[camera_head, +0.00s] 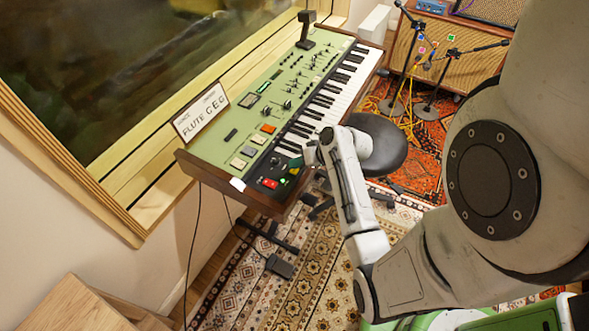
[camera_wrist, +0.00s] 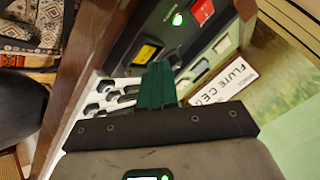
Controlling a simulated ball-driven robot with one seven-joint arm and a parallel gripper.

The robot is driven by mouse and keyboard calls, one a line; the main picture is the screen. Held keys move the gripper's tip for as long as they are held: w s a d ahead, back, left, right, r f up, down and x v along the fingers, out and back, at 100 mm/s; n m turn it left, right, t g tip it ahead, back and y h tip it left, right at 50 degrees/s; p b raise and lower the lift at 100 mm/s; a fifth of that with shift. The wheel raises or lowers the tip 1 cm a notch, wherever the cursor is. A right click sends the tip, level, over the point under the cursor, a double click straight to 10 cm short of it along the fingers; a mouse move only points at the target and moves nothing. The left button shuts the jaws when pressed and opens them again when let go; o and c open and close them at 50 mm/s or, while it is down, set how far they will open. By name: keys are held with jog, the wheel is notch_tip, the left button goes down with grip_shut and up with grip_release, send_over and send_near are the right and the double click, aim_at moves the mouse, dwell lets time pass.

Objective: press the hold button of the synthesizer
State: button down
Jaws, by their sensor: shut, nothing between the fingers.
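The synthesizer (camera_head: 222,150) has a green panel and a keyboard and stands by the window. Its left end has an orange button (camera_head: 268,128), several grey buttons (camera_head: 249,150), a red switch (camera_head: 270,183) and a small green light (camera_head: 283,181). In the wrist view I see an amber-yellow button (camera_wrist: 146,53), the red switch (camera_wrist: 202,12) and the green light (camera_wrist: 177,19). No label reading "hold" is legible. My gripper (camera_head: 297,162) is shut and empty over the near end of the keyboard. Its green fingers (camera_wrist: 158,72) appear beside the amber button; contact cannot be told.
A white sign reading "FLUTE" (camera_head: 201,112) stands on the panel's back edge. A small black stand (camera_head: 305,30) is at the far end. A black round stool (camera_head: 377,143) is below my arm. Microphone stands and cables (camera_head: 425,108) lie beyond on the rug.

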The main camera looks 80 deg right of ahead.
aim_at(297, 171)
jog(key=shift+f, duration=0.15)
dwell(0.4)
jog(key=shift+f, duration=0.35)
dwell(0.4)
jog(key=shift+r+p, duration=0.4)
jog(key=shift+r, duration=0.15)
notch_tip(297, 171, up, 6)
jog(key=p, duration=0.5)
jog(key=shift+p, duration=0.4)
jog(key=shift+a, duration=0.1)
